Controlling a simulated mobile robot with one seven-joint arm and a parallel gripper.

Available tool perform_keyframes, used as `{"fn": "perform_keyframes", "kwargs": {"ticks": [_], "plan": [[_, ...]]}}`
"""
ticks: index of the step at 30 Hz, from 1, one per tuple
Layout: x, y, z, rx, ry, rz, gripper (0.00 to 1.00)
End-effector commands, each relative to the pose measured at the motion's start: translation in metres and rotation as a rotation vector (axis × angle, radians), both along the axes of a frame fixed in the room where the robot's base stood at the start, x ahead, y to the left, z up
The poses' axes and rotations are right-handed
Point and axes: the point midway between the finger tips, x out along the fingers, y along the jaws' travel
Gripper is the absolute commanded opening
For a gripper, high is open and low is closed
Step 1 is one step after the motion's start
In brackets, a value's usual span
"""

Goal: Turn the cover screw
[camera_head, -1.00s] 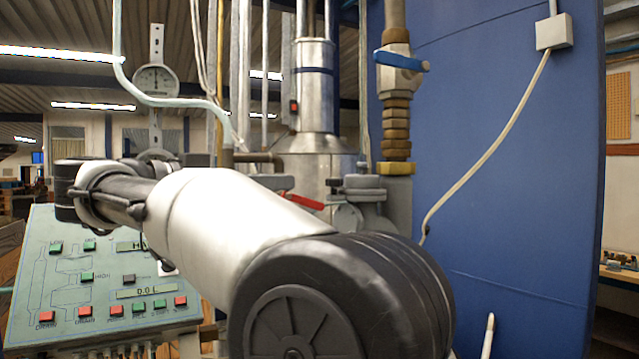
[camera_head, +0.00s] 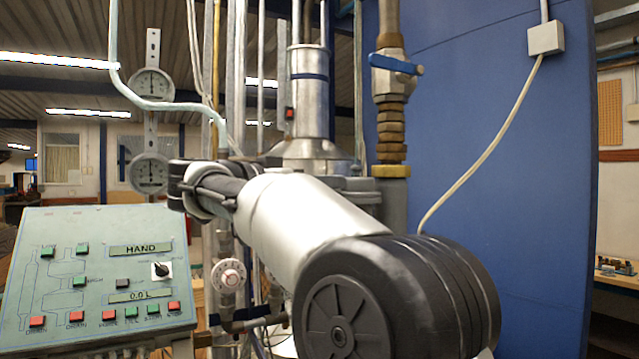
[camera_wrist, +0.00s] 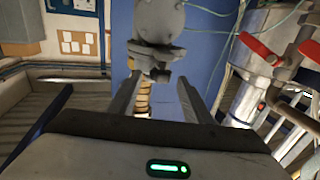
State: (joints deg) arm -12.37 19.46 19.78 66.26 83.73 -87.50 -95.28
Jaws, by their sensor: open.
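In the wrist view my gripper (camera_wrist: 157,88) is open, with its two grey fingers apart and nothing held between them. A grey metal fitting (camera_wrist: 154,58) with a narrow lower end stands beyond the fingertips, between them in the picture; I see no clear contact. I cannot tell for sure which part is the cover screw. In the head view my arm crosses the middle and hides part of the grey pipework (camera_head: 392,205). My gripper cannot be made out there.
A control panel (camera_head: 100,225) stands at the left, with two round gauges (camera_head: 151,84) above it. A blue-handled valve (camera_head: 396,63) sits on the vertical pipe. Red handles (camera_wrist: 262,49) show at the right in the wrist view.

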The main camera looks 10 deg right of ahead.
Motion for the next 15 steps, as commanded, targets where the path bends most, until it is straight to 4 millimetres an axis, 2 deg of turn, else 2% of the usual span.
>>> {"fn": "perform_keyframes", "kwargs": {"ticks": [2,3,10,15], "plan": [[-0.0001,0.0002,0.0001,0.0,0.0,0.0,0.45],[-0.0001,0.0002,0.0001,0.0,0.0,0.0,0.42],[-0.0004,0.0004,0.0002,0.0,0.0,0.0,0.04],[-0.0009,-0.0002,0.0006,0.0,-0.001,0.006,0.04]]}}
